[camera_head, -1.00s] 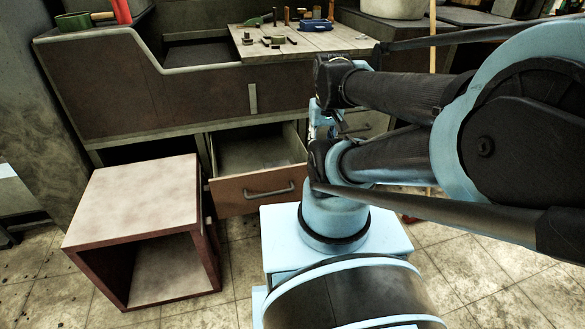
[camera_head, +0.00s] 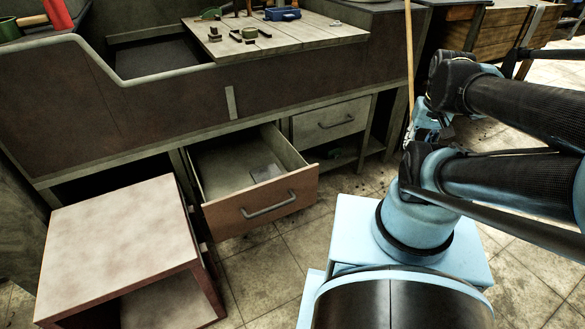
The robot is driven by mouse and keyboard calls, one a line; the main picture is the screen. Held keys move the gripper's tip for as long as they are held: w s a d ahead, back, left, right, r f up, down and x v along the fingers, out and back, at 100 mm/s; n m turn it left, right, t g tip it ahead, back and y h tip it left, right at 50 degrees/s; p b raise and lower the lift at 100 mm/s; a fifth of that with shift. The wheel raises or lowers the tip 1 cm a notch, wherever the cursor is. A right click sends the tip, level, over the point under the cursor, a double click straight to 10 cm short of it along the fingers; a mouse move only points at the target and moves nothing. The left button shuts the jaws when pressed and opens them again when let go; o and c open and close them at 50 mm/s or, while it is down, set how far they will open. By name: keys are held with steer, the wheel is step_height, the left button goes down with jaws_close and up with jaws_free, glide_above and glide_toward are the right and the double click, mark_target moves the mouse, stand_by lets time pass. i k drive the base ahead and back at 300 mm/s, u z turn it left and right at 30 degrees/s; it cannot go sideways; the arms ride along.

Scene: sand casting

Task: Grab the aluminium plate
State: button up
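The drawer is pulled out of the workbench and has a brown front with a grey handle. My folded arm stands to the right of the drawer. My gripper (camera_head: 432,130) appears to be partly visible among the arm links, apart from the plate. Its fingers are too small and covered to tell whether they are open or shut.
A box-like stand (camera_head: 112,240) with an open front stands left of the drawer. The workbench (camera_head: 150,110) rises behind, with several tools on its wooden top (camera_head: 305,38). A closed drawer (camera_head: 330,121) is right of the open one. Tiled floor (camera_head: 265,268) is clear before the drawer.

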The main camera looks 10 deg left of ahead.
mark_target(269, 172)
steer(key=z, duration=0.15)
steer(key=k, duration=1.3)
steer(key=u, duration=1.05)
steer(key=i, duration=1.05)
steer(key=z, duration=0.05)
